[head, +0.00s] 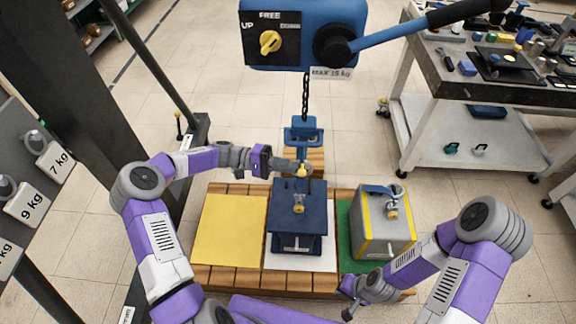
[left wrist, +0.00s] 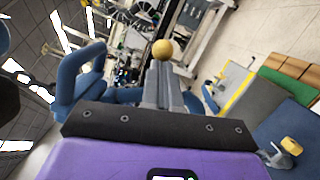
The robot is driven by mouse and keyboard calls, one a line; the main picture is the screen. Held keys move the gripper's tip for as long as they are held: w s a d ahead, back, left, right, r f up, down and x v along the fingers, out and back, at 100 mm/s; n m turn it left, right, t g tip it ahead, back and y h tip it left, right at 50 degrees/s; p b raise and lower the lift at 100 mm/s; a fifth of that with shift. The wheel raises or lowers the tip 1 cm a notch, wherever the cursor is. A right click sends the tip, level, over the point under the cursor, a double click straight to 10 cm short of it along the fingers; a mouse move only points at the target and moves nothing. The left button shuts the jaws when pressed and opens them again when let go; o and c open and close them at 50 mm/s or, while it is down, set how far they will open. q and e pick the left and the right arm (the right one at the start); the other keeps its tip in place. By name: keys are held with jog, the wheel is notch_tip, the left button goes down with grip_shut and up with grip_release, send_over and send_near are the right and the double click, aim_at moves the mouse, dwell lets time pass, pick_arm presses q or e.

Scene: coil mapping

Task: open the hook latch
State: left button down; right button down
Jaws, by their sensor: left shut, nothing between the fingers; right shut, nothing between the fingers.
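The blue hook (head: 302,132) hangs on a chain over the middle of the pallet. A small gold ball (head: 302,172) shows at its lower part and also in the left wrist view (left wrist: 163,49). The hook's curved blue body (left wrist: 78,78) fills the left of that view. My left gripper (head: 299,166) is shut and empty, with its fingertips right by the ball. In the left wrist view its closed fingers (left wrist: 160,80) point at the ball; I cannot tell if they touch it. My right gripper (head: 348,312) is low at the pallet's front right, apart from the hook.
Below the hook, a dark blue block (head: 297,222) with a brass-coloured fitting stands on a white mat. A grey and yellow block (head: 383,236) stands on a green mat. The yellow mat (head: 232,230) is empty. A blue hoist box (head: 300,35) with a lever hangs above.

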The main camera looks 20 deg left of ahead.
pick_arm(q)
jog(key=shift+r, duration=0.1)
pick_arm(e)
jog(key=shift+r, duration=0.2)
pick_arm(q)
jog(key=shift+s+r+n+p, duration=0.15)
jog(key=shift+n+p, duration=0.15)
jog(key=shift+p, duration=0.2)
pick_arm(e)
jog(key=shift+r, duration=0.35)
